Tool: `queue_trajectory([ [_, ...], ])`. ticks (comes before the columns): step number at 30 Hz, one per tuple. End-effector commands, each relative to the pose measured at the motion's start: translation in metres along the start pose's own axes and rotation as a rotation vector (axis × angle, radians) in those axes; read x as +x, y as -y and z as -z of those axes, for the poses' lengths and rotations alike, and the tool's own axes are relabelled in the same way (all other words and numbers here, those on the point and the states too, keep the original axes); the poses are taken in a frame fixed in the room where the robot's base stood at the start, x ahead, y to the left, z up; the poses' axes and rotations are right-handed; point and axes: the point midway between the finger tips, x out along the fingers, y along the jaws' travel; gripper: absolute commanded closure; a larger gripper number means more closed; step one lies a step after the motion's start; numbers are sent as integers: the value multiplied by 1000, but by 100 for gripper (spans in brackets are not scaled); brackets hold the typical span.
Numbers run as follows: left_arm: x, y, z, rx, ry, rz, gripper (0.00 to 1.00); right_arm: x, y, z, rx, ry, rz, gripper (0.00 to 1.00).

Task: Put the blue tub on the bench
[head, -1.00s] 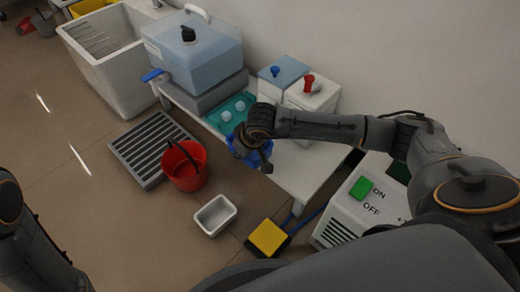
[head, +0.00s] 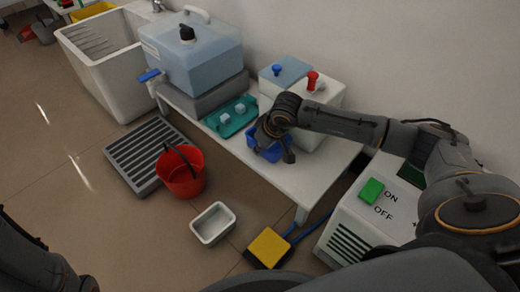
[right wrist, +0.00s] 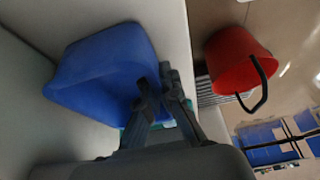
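The blue tub (head: 254,150) is at the front part of the white bench (head: 305,180), just right of the teal tray. In the right wrist view the tub (right wrist: 100,70) fills the left middle, over the pale bench top. My right gripper (head: 276,150) is over the tub from the right and hides part of it. In the right wrist view its fingers (right wrist: 160,85) are close together at the tub's wall, one on each side, shut on it. The tub looks level and at the bench top; whether its base touches is hidden. My left gripper is not in view.
The teal tray (head: 222,124) with small pale blocks, a large blue-grey tank (head: 195,60) and white boxes (head: 325,97) crowd the bench. A red bucket (head: 182,178), white basin (head: 213,224) and yellow pedal (head: 268,246) stand on the floor.

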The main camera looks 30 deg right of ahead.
Motion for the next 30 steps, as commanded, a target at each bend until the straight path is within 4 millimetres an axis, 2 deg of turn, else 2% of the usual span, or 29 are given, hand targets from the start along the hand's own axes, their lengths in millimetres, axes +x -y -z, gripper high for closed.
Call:
queue_trajectory([
  [4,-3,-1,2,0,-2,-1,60,4,0,-2,0,0,0,100],
  [8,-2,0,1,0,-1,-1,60,3,0,-1,0,1,0,73],
  [19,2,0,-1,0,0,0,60,-2,0,1,0,0,0,72],
  [23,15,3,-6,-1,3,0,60,-21,0,2,-1,0,-2,72],
  [26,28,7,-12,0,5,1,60,-44,-1,3,-1,0,-2,72],
  [30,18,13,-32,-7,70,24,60,-73,-1,2,-1,1,-2,72],
])
